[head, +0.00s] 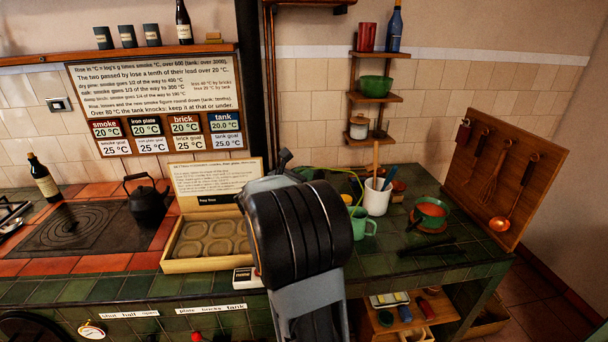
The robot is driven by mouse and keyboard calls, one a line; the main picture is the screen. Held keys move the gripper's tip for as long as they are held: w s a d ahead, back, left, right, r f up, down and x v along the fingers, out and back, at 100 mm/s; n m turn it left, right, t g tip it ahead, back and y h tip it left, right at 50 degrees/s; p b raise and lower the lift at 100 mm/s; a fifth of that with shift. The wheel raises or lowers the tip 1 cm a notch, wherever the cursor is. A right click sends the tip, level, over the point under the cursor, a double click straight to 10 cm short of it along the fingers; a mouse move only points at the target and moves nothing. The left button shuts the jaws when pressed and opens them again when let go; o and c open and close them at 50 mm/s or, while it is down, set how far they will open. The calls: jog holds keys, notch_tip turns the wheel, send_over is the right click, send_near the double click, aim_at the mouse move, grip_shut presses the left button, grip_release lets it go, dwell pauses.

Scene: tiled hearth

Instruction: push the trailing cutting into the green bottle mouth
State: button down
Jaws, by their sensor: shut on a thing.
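My arm rises through the middle of the head view and its thick black joint blocks the counter behind it. My gripper is hidden behind the arm, so neither its fingers nor anything in them shows. A thin green curved line (346,174) shows just right of the arm; I cannot tell whether it is the trailing cutting. No green bottle mouth can be made out for certain. A dark bottle with a pale label (43,178) stands upright at the far left, and its colour is hard to tell.
Right of the arm stand a green mug (361,222), a white crock of utensils (377,198) and a green pan (430,212). A dark tool (426,247) lies near the front right. Left are a tray with round hollows (174,265) and a black kettle (147,204).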

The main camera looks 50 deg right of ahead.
dwell(0.3)
jog(key=shift+f+b, duration=2.5)
jog(key=shift+f, duration=0.45)
jog(key=shift+f+b, duration=2.15)
jog(key=shift+f, duration=0.5)
jog(key=shift+r, duration=0.1)
jog(key=c, duration=0.8)
grip_release()
jog(key=shift+a, duration=0.2)
jog(key=shift+a, duration=1.95)
jog(key=shift+a, duration=0.1)
